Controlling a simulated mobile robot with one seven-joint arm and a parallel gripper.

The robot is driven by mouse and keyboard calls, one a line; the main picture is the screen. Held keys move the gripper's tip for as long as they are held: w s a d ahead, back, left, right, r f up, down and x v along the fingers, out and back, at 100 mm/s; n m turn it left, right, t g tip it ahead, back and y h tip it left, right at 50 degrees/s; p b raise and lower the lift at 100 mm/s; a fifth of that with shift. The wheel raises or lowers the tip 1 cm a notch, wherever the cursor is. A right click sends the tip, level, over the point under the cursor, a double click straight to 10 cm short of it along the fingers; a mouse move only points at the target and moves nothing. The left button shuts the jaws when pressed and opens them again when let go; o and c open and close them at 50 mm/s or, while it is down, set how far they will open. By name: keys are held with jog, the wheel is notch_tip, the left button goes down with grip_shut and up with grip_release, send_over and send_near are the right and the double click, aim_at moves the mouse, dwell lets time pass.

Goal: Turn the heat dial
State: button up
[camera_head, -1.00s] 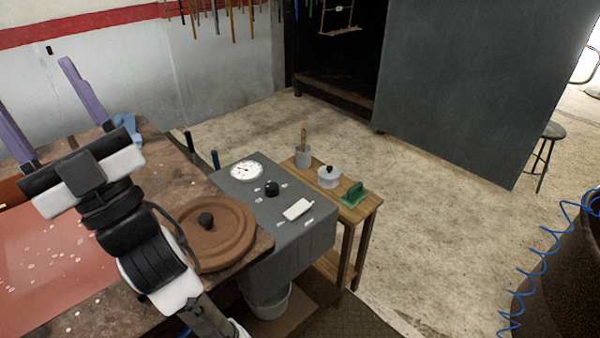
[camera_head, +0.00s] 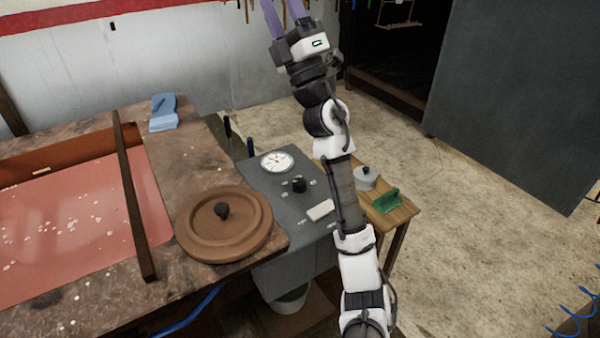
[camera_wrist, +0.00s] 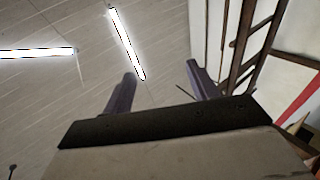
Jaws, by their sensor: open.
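The heat dial is a small black round knob (camera_head: 299,185) on top of a grey control box (camera_head: 270,215), with small pale marks around it. A white round gauge (camera_head: 277,161) sits behind it and a white rectangular switch (camera_head: 321,210) in front of it. My gripper (camera_head: 287,8) is raised high, above and behind the box, well away from the knob. Its two purple fingers point up and are apart and empty. In the wrist view my gripper (camera_wrist: 158,82) shows spread fingers against the ceiling; the knob is not in that view.
A round brown lid (camera_head: 224,222) with a black knob lies left of the box. A small wooden table (camera_head: 400,212) at the right holds a grey lidded pot (camera_head: 366,178) and a green block (camera_head: 386,201). Two dark upright handles stand behind the box.

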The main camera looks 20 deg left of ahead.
jog(key=s+a+f+n+g+h, duration=0.1)
jog(key=s+a+n+g, duration=0.1)
jog(key=a+n+g, duration=0.4)
jog(key=s+a+f+n+g+h, duration=0.1)
jog(key=s+a+f+n+g, duration=0.1)
jog(key=a+n+g, duration=0.4)
notch_tip(320, 180, down, 4)
jog(key=a+r+n+g+h, duration=0.1)
jog(key=a+n+g+h, duration=0.1)
jog(key=n+g+h, duration=0.15)
jog(key=n+t+h, duration=0.2)
jog(key=t+h, duration=0.2)
jog(key=h, duration=1.7)
send_near(300, 181)
jog(key=shift+m+g, duration=0.25)
jog(key=f+p, duration=0.1)
jog(key=f, duration=0.5)
jog(key=f+p, duration=0.1)
jog(key=f, duration=0.2)
jog(key=shift+w+a+p, duration=0.2)
jog(key=shift+w+p, duration=0.05)
jog(key=shift+p, duration=0.05)
